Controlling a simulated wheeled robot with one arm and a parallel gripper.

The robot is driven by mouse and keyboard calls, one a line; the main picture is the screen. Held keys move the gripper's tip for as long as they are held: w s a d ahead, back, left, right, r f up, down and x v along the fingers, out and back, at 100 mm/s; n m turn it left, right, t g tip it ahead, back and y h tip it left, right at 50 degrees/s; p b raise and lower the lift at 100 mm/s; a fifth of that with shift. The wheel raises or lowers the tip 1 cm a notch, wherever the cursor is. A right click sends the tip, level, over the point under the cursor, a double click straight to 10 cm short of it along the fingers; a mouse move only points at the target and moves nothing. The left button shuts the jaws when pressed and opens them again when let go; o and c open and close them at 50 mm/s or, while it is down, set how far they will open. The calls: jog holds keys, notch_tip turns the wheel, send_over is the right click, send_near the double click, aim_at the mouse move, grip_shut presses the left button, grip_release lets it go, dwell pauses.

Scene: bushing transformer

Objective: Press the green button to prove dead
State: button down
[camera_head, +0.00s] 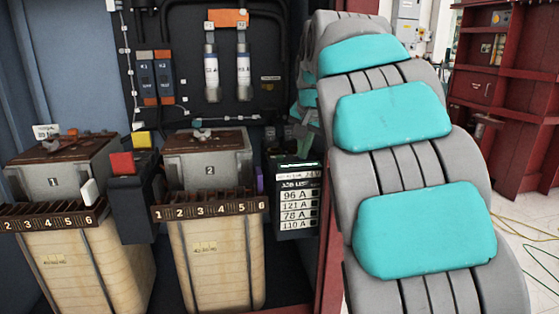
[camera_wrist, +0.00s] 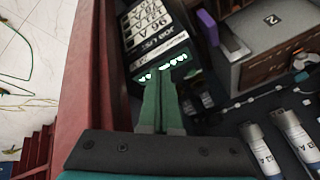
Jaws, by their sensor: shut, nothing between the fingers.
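A dark box (camera_head: 296,216) with a white job list label stands to the right of the unit marked 2. A thin green strip (camera_head: 298,163) shows along its top edge. In the head view my arm covers much of the right side.
Two beige units with grey tops, marked 1 (camera_head: 53,183) and 2 (camera_head: 210,171), stand left of the box. Two upright cylinders (camera_head: 243,75) hang on the back panel. A red cabinet edge (camera_wrist: 92,90) runs close beside my gripper. Open floor lies beyond it.

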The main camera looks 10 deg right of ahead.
jog(key=w+a+r+t+b, duration=0.1)
jog(key=w+r, duration=0.2)
jog(key=w, duration=0.2)
jog(key=w+a+r+t+y, duration=0.1)
jog(key=w+a+r+t, duration=0.1)
jog(key=w, duration=0.4)
jog(key=shift+a+r+b, duration=0.25)
jog(key=shift+r+b, duration=0.1)
jog(key=shift+r, duration=0.3)
jog(key=shift+f, duration=0.15)
jog(key=b, duration=0.9)
send_over(280, 162)
notch_tip(280, 162, down, 8)
jog(key=shift+f, duration=0.25)
jog(key=shift+f, duration=0.1)
dwell(0.7)
jog(key=shift+f, duration=0.3)
jog(key=shift+f+b, duration=0.45)
jog(key=shift+f, duration=0.05)
dwell(0.7)
jog(key=shift+r, duration=0.1)
jog(key=shift+r+p, duration=0.85)
jog(key=shift+p, duration=0.15)
